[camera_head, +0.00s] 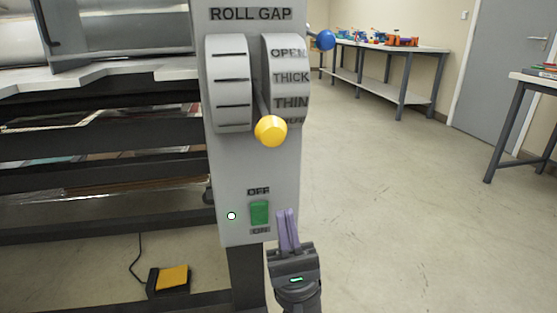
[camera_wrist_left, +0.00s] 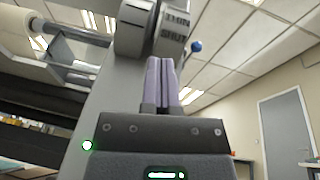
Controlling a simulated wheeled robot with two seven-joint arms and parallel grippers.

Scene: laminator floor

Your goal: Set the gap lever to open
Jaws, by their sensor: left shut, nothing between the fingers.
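The gap lever has a round yellow knob (camera_head: 271,131) and a thin grey stem. It sits at the lower end of its curved scale (camera_head: 285,64), which reads OPEN, THICK, THIN from the top down. The knob is below THIN and partly covers the lowest label. In the left wrist view the lower scale (camera_wrist_left: 171,33) reads THIN and SHUT, and I cannot make out the yellow knob there. My left gripper (camera_head: 286,211) is shut and empty, its purple fingers pointing up, below the knob and beside the green switch. Its fingers also show in the wrist view (camera_wrist_left: 160,62). My right gripper is not in view.
A green OFF/ON switch (camera_head: 259,212) and a small white round spot (camera_head: 231,216) are low on the grey panel (camera_head: 225,175). A blue knob (camera_head: 326,40) sticks out behind the scale. A yellow pedal (camera_head: 172,278) lies on the floor. Open floor extends right.

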